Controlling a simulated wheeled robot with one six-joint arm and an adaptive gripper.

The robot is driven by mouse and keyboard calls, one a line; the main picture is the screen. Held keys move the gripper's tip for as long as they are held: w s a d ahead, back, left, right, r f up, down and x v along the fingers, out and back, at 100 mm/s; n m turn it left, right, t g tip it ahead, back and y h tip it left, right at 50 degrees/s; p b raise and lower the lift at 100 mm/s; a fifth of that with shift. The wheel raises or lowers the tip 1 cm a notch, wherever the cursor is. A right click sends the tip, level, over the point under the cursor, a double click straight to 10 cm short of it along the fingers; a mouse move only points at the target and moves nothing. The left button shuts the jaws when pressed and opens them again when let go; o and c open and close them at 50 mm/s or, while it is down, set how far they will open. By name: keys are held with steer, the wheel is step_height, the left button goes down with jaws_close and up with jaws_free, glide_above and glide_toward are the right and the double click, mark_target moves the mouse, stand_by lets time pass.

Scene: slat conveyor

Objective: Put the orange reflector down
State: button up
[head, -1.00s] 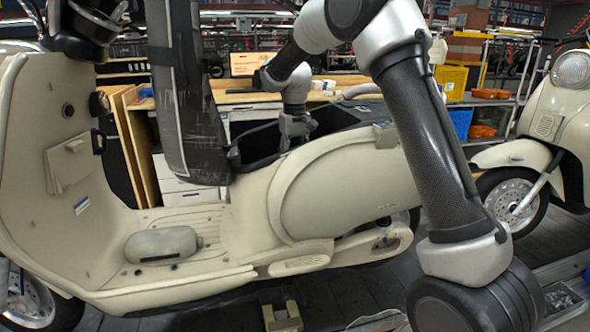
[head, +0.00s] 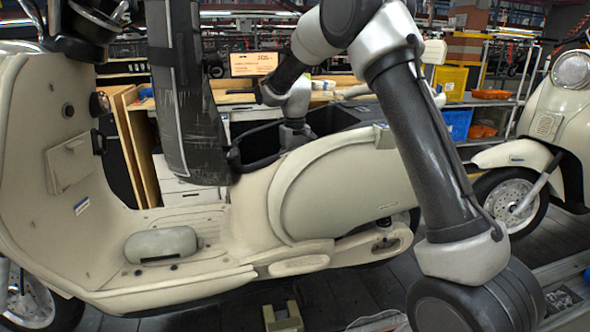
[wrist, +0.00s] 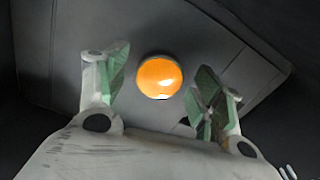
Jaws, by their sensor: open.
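The orange reflector (wrist: 160,77), a round glossy disc, shows in the wrist view against a dark grey surface (wrist: 75,40). It lies between the two fingers of my gripper (wrist: 161,84), with a gap on each side. My gripper is open, with green pads on its fingers. In the head view my gripper (head: 296,134) reaches down into the open dark under-seat bin (head: 255,146) of the cream scooter (head: 300,215). Its fingertips and the reflector are hidden there by the scooter's body.
The raised dark seat (head: 185,95) stands left of the bin. A grey pouch (head: 161,244) lies on the footboard. A workbench (head: 232,97) stands behind. A second scooter (head: 560,120) is at the right.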

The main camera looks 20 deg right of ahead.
steer(key=shift+r, duration=0.1)
step_height(320, 180, up, 12)
stand_by(0.4)
steer(key=shift+a, duration=0.15)
